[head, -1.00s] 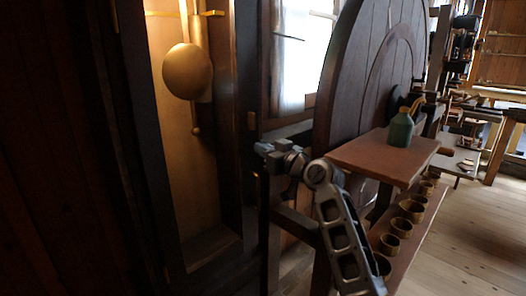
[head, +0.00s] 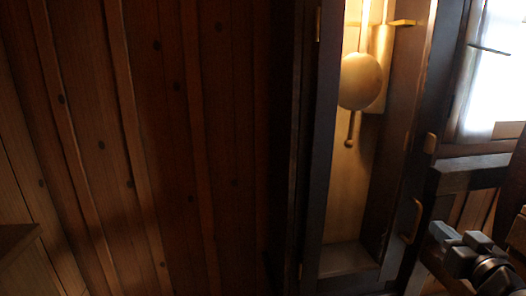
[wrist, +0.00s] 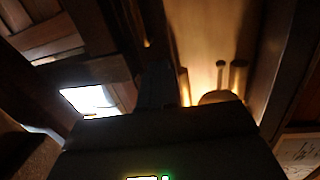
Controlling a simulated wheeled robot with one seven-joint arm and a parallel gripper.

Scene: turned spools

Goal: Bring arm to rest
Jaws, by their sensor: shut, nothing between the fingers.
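My gripper (head: 458,238) shows at the lower right edge of the head view, grey and shut, with nothing seen in it. Only the end of my arm is in that view; the rest is cut off by the frame. The gripper is in front of the dark frame beside the tall clock case (head: 312,170). In the wrist view, a dark shape fills the lower middle, and the fingers are too dark to make out.
Inside the lit case hang a brass pendulum bob (head: 361,81) and a weight (head: 381,70). A bright window (head: 492,75) is at the right. A dark wood-panelled wall (head: 150,150) fills the left. A wooden furniture corner (head: 18,240) shows at the lower left.

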